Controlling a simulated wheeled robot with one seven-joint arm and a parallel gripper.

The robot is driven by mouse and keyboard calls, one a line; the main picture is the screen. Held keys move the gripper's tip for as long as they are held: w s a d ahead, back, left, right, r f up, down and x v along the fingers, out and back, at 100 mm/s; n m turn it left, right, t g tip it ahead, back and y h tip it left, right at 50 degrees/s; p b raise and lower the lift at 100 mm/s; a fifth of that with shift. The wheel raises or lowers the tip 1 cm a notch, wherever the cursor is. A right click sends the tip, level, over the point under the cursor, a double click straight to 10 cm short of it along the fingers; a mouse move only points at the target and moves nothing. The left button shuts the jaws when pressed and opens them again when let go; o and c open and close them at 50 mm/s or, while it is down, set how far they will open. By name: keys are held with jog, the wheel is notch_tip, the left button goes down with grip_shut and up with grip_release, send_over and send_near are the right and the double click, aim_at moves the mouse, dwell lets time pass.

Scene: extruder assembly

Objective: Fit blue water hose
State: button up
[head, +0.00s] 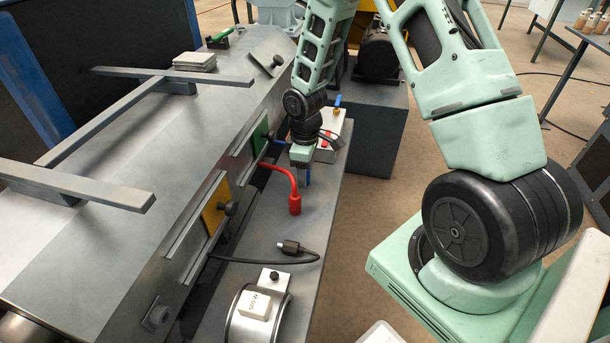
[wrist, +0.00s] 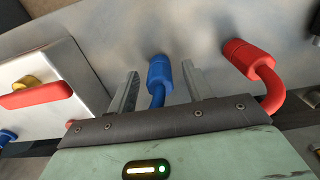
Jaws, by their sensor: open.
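The blue water hose (head: 281,142) comes out by the green plate (head: 260,135) on the machine's side and passes behind my gripper in the head view. In the wrist view, the blue hose's thick end (wrist: 158,72) lies between my gripper's two fingers, with a gap on each side. My gripper (wrist: 159,75) is open and points down beside the machine in the head view (head: 304,180). Part of the hose is hidden behind the gripper body. The hose end's connection, if any, cannot be seen.
A red hose (head: 295,190) hangs close beside my gripper, and also shows at right in the wrist view (wrist: 255,62). A box with a red handle (wrist: 40,97) is at left there. A black cable (head: 290,247) and a round metal band (head: 252,318) lie nearer on the ledge.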

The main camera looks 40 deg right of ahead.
jog(key=c, duration=1.1)
jog(key=shift+r, duration=0.1)
notch_tip(320, 180, up, 10)
jog(key=shift+f+p, duration=0.1)
jog(key=shift+p, duration=0.65)
jog(key=o, duration=0.3)
jog(key=shift+c, duration=1.4)
